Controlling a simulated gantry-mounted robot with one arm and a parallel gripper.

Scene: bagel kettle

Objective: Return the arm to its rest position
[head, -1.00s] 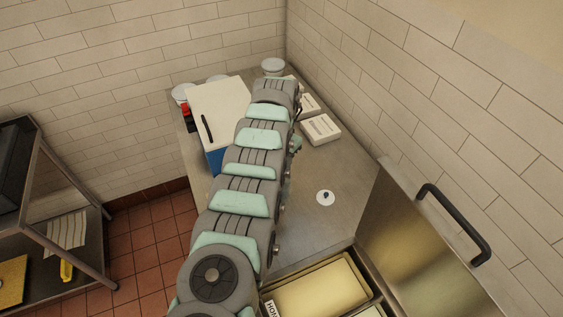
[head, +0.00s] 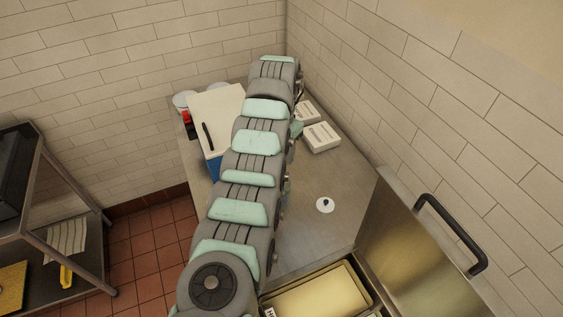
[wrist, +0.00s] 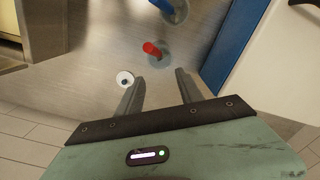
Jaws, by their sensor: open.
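My arm stretches up and away over the steel counter (head: 318,235) in the head view, and its end hides my gripper there. In the wrist view my gripper (wrist: 158,92) is open, its two fingers apart with nothing between them. Below and ahead of the fingers is a red-topped item (wrist: 152,49) on a round base. A small white disc with a dark knob (wrist: 124,79) lies on the counter left of the fingers; it also shows in the head view (head: 325,205).
A cooler with a white lid (head: 215,112) stands left of my arm. White boxes (head: 321,137) lie right of it. An open steel lid with a black handle (head: 452,232) rises at the right, beside a tan-covered bin (head: 315,296). A rack (head: 75,200) stands at the left.

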